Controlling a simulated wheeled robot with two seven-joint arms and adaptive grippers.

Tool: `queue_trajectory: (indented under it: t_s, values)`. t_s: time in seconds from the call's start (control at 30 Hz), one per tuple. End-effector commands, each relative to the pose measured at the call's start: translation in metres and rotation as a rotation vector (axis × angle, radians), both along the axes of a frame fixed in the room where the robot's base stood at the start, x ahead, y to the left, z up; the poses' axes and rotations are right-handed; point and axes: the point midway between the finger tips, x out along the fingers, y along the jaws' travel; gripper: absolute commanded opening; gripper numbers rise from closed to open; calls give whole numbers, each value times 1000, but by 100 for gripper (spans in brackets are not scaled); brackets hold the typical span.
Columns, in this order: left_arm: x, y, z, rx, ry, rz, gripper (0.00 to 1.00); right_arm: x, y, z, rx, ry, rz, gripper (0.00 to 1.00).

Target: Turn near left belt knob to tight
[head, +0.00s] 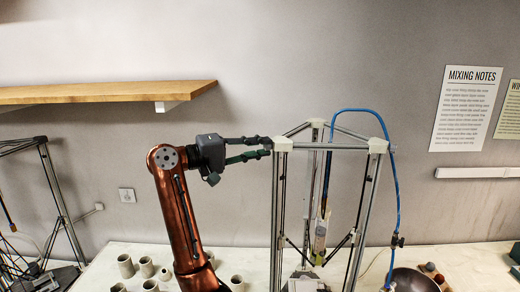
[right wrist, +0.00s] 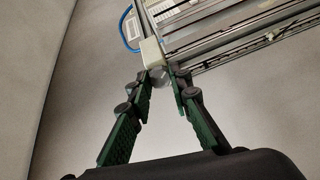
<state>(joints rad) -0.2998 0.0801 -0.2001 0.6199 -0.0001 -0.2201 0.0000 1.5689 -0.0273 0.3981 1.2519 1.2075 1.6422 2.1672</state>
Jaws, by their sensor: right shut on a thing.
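The delta clay printer (head: 367,215) stands right of centre in the head view, with white corner blocks on top of its posts. My right gripper (head: 266,146) reaches from the left to the near left corner block (head: 283,144). In the right wrist view, the fingertips of my right gripper (right wrist: 163,78) are shut on a small grey knob (right wrist: 159,74) just beside the white corner block (right wrist: 152,52). The fingers hide part of the knob, and its turn angle cannot be read. My left gripper is not in view.
A wooden shelf (head: 110,93) is on the wall at upper left. A blue hose (head: 392,165) arches over the printer. Several pale cups (head: 126,266) stand on the table, and a dark bowl (head: 413,281) is at right. Another frame (head: 52,190) stands far left.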

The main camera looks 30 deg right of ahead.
Motion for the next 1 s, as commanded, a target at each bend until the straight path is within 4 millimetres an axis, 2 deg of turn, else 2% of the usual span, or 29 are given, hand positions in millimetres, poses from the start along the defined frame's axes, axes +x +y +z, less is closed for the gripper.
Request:
queue_trajectory:
  t_s: [0.3, 0.77, 0.8, 1.0]
  values:
    - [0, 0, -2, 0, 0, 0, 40, 0, 0, -1, -4, -90, 1, 0]
    - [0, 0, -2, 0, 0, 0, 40, 0, 0, -2, -3, -100, 1, 0]
    - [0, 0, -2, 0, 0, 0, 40, 0, 0, -2, -3, -100, 0, 20]
    - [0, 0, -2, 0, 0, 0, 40, 0, 0, -1, -4, -100, 0, 34]
